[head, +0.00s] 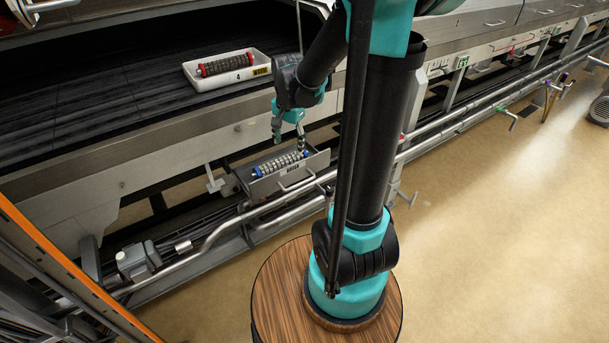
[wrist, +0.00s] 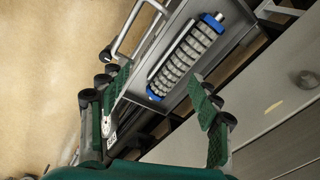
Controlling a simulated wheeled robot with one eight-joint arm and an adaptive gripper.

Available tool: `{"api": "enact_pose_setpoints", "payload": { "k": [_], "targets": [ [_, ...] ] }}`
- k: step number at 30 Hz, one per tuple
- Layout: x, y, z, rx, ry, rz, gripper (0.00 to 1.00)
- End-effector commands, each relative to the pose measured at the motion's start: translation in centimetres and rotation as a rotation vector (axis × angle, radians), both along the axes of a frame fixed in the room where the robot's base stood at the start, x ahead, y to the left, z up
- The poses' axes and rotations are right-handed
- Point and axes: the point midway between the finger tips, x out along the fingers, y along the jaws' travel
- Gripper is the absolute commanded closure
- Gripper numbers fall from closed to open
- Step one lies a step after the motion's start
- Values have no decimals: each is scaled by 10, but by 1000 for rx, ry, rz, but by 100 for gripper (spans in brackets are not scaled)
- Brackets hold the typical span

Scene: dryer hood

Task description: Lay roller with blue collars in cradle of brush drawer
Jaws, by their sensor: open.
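The roller with blue collars (head: 280,163) lies lengthwise in the open brush drawer (head: 262,187), below the machine's edge. In the wrist view the same roller (wrist: 188,55) shows grey bristle rows and a blue collar at each end, inside the metal drawer (wrist: 238,30). My gripper (head: 287,130) is just above the drawer, over the roller. In the wrist view my gripper's green-padded fingers (wrist: 160,100) are spread wide with nothing between them, apart from the roller. Whether the roller is fully seated in the cradle is hard to tell.
A white tray (head: 205,84) marked 4 holds a roller with red collars (head: 225,64) on the dark machine bed. The drawer has a bar handle (head: 296,183) at its front. Pipes (head: 235,225) run below it.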

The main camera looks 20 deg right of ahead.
Motion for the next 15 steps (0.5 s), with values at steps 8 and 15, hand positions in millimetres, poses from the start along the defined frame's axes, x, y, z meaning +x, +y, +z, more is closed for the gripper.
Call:
{"api": "enact_pose_setpoints", "payload": {
  "k": [8, 15],
  "targets": [
    [-97, -17, -22, -98, -155, 502, 37],
    [-143, -23, -43, -192, -231, 779, 37]
  ]
}}
